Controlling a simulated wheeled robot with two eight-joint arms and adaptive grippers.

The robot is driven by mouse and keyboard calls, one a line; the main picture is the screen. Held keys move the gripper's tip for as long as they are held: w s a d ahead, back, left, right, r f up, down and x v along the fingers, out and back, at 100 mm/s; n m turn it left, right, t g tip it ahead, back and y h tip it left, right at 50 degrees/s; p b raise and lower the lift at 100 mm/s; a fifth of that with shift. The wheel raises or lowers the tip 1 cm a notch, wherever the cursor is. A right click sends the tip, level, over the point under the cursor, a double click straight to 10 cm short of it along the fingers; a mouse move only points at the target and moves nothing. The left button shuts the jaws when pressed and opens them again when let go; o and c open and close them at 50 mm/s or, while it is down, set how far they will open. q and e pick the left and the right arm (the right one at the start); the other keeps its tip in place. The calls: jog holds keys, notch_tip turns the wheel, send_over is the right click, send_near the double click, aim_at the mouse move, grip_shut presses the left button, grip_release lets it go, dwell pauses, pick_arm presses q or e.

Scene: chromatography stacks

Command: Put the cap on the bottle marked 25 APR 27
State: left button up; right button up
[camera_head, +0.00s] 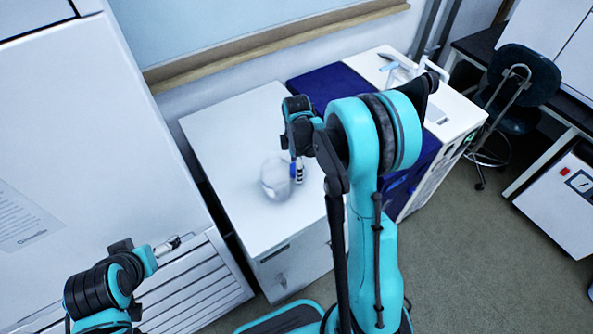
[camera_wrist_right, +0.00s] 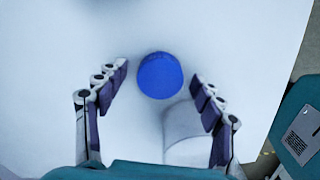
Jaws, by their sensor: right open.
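A round blue cap (camera_wrist_right: 160,75) lies between the spread fingers of my right gripper (camera_wrist_right: 160,77) in the right wrist view, with a gap on both sides. My right gripper is open and holds nothing. A pale, see-through bottle (camera_head: 274,180) stands on the white cabinet top in the head view, just left of my right gripper (camera_head: 298,172). A pale round shape, likely the bottle, shows below the cap in the wrist view. I cannot tell how cap and bottle meet, and no date is readable. My left gripper (camera_head: 168,246) is at the lower left, away from both; its jaws are too small to judge.
The white cabinet top (camera_head: 225,125) is mostly bare around the bottle. A dark blue surface (camera_head: 325,82) and a white unit (camera_head: 455,125) adjoin it on the right. A large white cabinet (camera_head: 80,120) stands at left. A dark chair (camera_head: 525,75) stands at the far right.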

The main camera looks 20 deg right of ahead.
jog(key=c, duration=1.1)
jog(key=shift+o, duration=0.2)
jog(key=shift+r, duration=0.5)
jog(key=r, duration=0.1)
jog(key=r+p, duration=0.1)
jog(key=r, duration=0.2)
jog(key=shift+s+d+p, duration=0.2)
jog(key=shift+s+p, duration=0.1)
jog(key=shift+p, duration=0.1)
jog(key=s+d+r+p, duration=0.2)
jog(key=s+d+r, duration=0.3)
jog(key=s, duration=0.5)
jog(key=shift+r, duration=0.55)
jog(key=shift+w, duration=0.1)
